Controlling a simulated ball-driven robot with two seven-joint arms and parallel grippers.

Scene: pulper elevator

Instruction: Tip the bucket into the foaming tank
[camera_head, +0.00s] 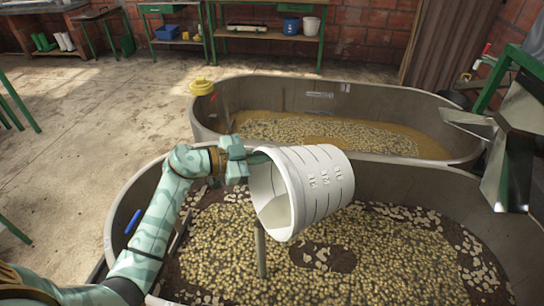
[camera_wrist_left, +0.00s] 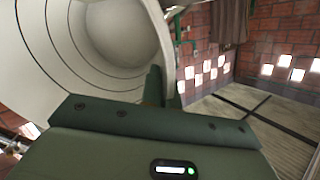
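The white bucket (camera_head: 312,185) hangs tilted on its side above the near tank (camera_head: 130,205), its mouth facing left and down. My left gripper (camera_head: 256,160) is shut on its upper rim. In the left wrist view the gripper's fingers (camera_wrist_left: 163,88) straddle the rim beside the bucket's pale inside (camera_wrist_left: 118,35); the visible part of it looks empty. A grey-brown column (camera_head: 260,250) runs from under the mouth to the beans in the near tank; I cannot tell if it is a stream or a rod. My right gripper is not in view.
A far tank (camera_head: 330,84) holds beans in brown liquid, with a yellow object (camera_head: 201,87) on its rim. A metal chute (camera_head: 512,130) stands at the right. Concrete floor (camera_head: 100,110) is open at left.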

